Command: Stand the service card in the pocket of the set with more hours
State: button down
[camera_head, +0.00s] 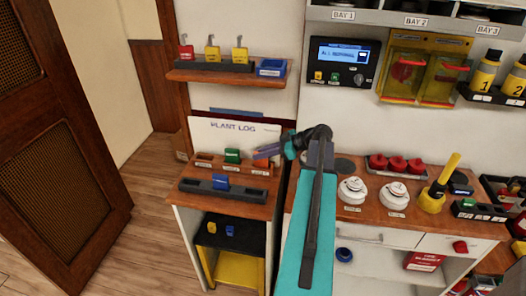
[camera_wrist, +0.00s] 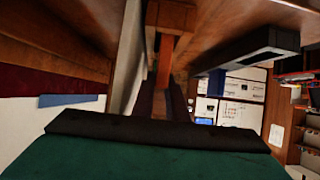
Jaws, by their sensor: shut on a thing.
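My gripper (camera_head: 268,152) reaches left over the small wooden cabinet, in front of the lower part of the white PLANT LOG board (camera_head: 235,128). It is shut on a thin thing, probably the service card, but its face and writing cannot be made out. In the head view my gripper is just right of a wooden rack (camera_head: 207,160) with a green block in it (camera_head: 232,155). I cannot tell whether the gripper touches the rack. The hour readings and the pocket cannot be made out. In the wrist view a dark green body with a black bar fills the bottom.
A dark rack (camera_head: 195,187) with a blue block (camera_head: 220,181) stands in front of the wooden rack. A wall shelf (camera_head: 222,77) with red and yellow padlocks hangs above. White detectors (camera_head: 351,190) stand on the right counter. A door (camera_head: 55,150) is at the left.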

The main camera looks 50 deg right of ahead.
jog(key=shift+f, duration=0.15)
jog(key=shift+f, duration=0.1)
jog(key=c, duration=2)
grip_release()
jog(key=shift+s+d+r, duration=0.2)
jog(key=shift+d+r, duration=0.05)
jog(key=shift+d, duration=0.05)
jog(key=shift+b+v, duration=2)
jog(key=shift+v, duration=3.65)
jog(key=shift+a, duration=0.1)
